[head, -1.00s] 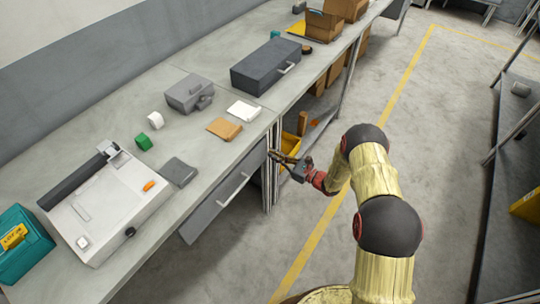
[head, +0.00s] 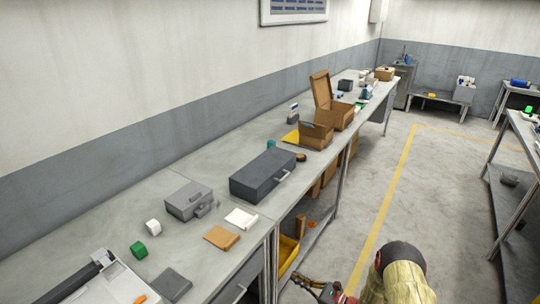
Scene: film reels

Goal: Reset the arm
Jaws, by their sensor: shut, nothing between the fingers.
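My arm shows at the bottom right of the head view, with a gold sleeve and a dark joint. My gripper (head: 308,283) is at the bottom edge, partly cut off, in front of the workbench (head: 150,196) and apart from its top. It is shut and empty. The lower part of the arm is out of the picture.
Cardboard boxes (head: 316,135) stand farther back. The floor (head: 395,190) right of the bench is clear.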

